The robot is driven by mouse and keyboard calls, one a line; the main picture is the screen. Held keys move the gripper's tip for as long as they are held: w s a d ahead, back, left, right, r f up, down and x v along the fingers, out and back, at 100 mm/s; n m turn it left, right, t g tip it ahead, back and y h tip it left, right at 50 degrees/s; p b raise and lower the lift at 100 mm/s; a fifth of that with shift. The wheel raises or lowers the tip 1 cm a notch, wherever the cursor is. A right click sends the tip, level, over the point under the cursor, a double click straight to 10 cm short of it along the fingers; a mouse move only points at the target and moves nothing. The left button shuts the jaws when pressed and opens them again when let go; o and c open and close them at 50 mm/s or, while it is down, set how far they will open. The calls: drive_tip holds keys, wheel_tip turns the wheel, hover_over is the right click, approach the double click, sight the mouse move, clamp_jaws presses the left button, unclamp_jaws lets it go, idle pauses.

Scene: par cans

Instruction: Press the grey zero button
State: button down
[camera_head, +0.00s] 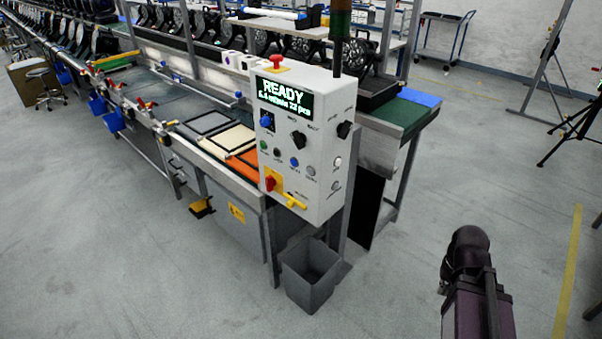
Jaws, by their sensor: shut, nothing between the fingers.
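A light grey control box (322,100) stands at the end of the work line, with a lit display (284,96) reading READY. Its front carries a row of small round buttons: a green one (264,145), a dark one (277,152), a blue one (294,162) and a grey one (311,170). A pale button (337,162) and another grey one (336,186) sit to the right. The labels are too small to read, so I cannot tell which grey one is zero. My gripper does not show; only a dark part of my arm is at the lower right.
The box also has black knobs (298,140), a red stop button (276,59) on top and a red-and-yellow switch (271,181). A grey bin (311,275) stands on the floor below. The floor in front is clear. A tripod (575,125) stands far right.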

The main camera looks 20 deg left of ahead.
drive_tip(key=shift+a, duration=0.2)
drive_tip(key=shift+w+a, duration=0.1)
drive_tip(key=w+a+r+n+t+h+b, duration=0.1)
drive_tip(key=w+a+n+t+h+b, duration=0.25)
drive_tip(key=a+n, duration=0.55)
drive_tip(key=w+a+r+n+t+h, duration=0.2)
drive_tip(key=w+a+n+t+h, duration=0.15)
drive_tip(key=w+a+n, duration=0.55)
drive_tip(key=s+a+r+n+t+b, duration=0.1)
drive_tip(key=s+a+r+n+t, duration=0.2)
drive_tip(key=a, duration=0.7)
drive_tip(key=s+a+r+n+t, duration=0.3)
drive_tip(key=a+n, duration=0.3)
drive_tip(key=a, duration=0.4)
drive_tip(key=s+a+r+n+t+b, duration=0.1)
drive_tip(key=s+a+r+n+t, duration=0.2)
drive_tip(key=a, duration=0.8)
drive_tip(key=shift+s+r+n+t+b, duration=0.2)
drive_tip(key=shift+n+t+b, duration=0.15)
drive_tip(key=shift+n, duration=0.45)
